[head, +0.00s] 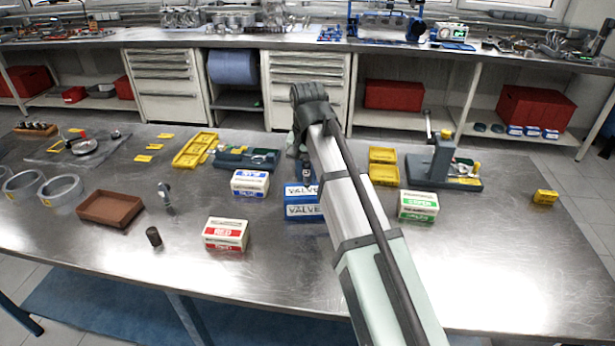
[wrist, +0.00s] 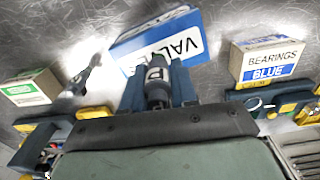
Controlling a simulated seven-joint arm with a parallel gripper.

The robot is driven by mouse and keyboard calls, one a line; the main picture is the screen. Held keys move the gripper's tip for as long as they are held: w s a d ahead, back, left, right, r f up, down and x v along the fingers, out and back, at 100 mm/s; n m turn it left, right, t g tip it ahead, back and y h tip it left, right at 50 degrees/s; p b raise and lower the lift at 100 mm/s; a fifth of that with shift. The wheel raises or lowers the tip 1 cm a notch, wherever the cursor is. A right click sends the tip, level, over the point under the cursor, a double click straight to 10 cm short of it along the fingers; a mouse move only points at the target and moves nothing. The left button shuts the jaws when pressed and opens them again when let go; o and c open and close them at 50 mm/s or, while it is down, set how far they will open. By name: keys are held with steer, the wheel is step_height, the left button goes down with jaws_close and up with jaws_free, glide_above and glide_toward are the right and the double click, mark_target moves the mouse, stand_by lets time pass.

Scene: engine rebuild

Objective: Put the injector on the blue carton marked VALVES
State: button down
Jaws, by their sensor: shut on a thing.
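The blue carton marked VALVES (head: 304,211) stands on the steel table, partly covered by my arm in the head view. It also shows in the wrist view (wrist: 187,40), just beyond my fingertips. My gripper (wrist: 157,88) is shut on the injector (wrist: 157,78), a dark part with a pale lettered label between the two blue fingers. The injector's end overlaps the carton's edge in the wrist view; I cannot tell whether they touch. In the head view my gripper (head: 306,168) is at the carton's far side, mostly hidden behind my arm.
The BEARINGS BLUE carton (head: 250,183) is left of the VALVES carton; a red carton (head: 226,234) is nearer. A green carton (head: 418,206) stands right. Behind are yellow trays (head: 195,150) and a dark fixture (head: 440,165). A dark slender part (wrist: 85,75) lies near the carton.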

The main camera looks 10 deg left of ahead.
steer(key=shift+f, duration=0.65)
steer(key=shift+f, duration=0.15)
steer(key=c, duration=0.9)
jaws_free()
steer(key=shift+o, duration=0.2)
steer(key=shift+r, duration=3.9)
steer(key=shift+o, duration=0.3)
